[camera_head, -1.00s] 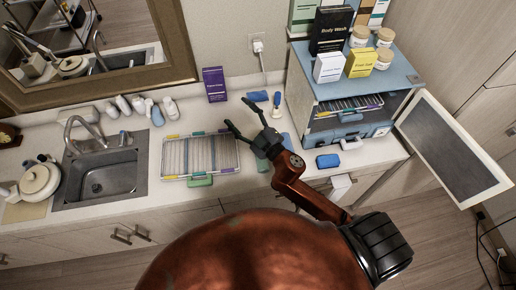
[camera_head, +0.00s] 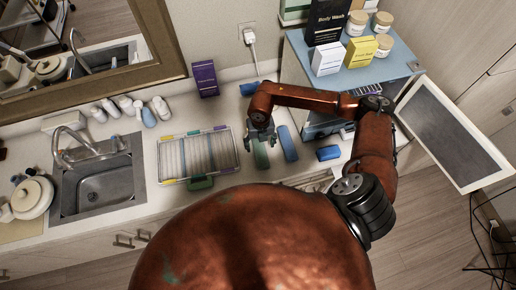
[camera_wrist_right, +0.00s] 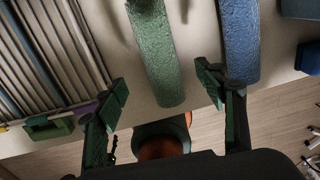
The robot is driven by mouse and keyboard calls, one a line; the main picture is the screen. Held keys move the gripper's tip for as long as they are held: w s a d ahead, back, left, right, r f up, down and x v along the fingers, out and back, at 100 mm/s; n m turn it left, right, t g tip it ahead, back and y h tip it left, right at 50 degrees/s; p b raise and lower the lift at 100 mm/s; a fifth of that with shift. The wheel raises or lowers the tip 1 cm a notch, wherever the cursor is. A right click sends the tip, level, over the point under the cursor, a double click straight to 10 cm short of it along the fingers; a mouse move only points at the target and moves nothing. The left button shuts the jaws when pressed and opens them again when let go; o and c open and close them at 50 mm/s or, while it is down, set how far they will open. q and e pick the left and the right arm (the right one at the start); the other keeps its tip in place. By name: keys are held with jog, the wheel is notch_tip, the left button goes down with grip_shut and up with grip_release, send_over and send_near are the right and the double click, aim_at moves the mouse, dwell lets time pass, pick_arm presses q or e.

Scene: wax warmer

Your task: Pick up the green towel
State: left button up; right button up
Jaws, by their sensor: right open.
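The green towel (camera_head: 261,157) lies on the white counter, to the right of the wire rack. It also shows as a long rolled strip in the right wrist view (camera_wrist_right: 155,55). My right gripper (camera_head: 261,140) hangs over the towel, pointing down. In the right wrist view, its open fingers (camera_wrist_right: 162,80) are spread with the near end of the green towel between them in the picture; nothing is held. In the head view, the gripper hides the far part of the towel. My left gripper is not in view.
A blue towel (camera_head: 288,143) lies just right of the green one. The wire rack (camera_head: 197,155) with a green handle lies to the left. The blue cabinet (camera_head: 350,50) has its door (camera_head: 455,135) open. A sink (camera_head: 98,188) is at the left.

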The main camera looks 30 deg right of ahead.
aim_at(260, 151)
notch_tip(260, 151, down, 3)
jog(key=shift+r+b, duration=0.1)
jog(key=shift+b, duration=0.45)
notch_tip(260, 151, down, 5)
jog(key=shift+r+b, duration=0.15)
jog(key=shift+b, duration=1.05)
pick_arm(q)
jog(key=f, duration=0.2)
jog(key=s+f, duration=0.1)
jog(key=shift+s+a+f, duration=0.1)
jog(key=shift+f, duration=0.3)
pick_arm(e)
jog(key=shift+r, duration=0.1)
jog(key=shift+s, duration=0.1)
jog(key=shift+c, duration=0.7)
jog(key=c, duration=1.2)
